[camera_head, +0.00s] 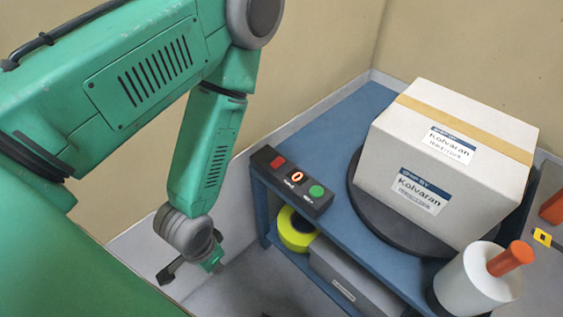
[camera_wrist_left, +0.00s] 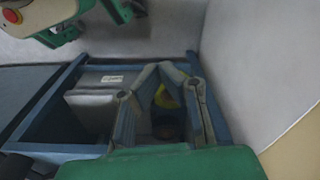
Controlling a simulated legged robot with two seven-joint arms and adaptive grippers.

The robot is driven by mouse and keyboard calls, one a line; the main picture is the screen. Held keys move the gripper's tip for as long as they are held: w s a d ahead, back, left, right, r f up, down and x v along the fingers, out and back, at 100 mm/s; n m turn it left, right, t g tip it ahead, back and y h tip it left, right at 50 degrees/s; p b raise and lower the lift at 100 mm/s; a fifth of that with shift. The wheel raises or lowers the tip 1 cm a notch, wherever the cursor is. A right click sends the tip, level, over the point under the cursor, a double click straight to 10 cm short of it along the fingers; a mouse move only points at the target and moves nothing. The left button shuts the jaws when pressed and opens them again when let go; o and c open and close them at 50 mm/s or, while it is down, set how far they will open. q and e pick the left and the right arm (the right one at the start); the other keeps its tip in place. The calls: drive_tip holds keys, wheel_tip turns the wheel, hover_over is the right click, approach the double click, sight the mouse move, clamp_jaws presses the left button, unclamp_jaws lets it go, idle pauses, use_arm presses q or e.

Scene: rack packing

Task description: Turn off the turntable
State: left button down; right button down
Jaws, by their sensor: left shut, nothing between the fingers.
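The turntable (camera_head: 357,195) is a dark round disc on a blue table, mostly hidden under a large white carton (camera_head: 447,165) with a tape strip and "Kolvaran" labels. A black control box (camera_head: 304,198) sits at the table's left edge. It has a red button (camera_head: 278,162), a small display with a glowing 0 (camera_head: 296,175) and a green button (camera_head: 316,191). My left gripper (camera_head: 213,264) hangs low, left of the table and apart from the control box. In the left wrist view its fingers (camera_wrist_left: 165,68) come together, empty. My right gripper is out of view.
A white roll with an orange handle (camera_head: 510,258) stands at the front right. A yellow roll (camera_head: 296,230) and a grey box (camera_head: 345,272) are on the lower shelf. Pale walls (camera_head: 325,35) stand behind. The blue tabletop (camera_head: 335,125) behind the control box is clear.

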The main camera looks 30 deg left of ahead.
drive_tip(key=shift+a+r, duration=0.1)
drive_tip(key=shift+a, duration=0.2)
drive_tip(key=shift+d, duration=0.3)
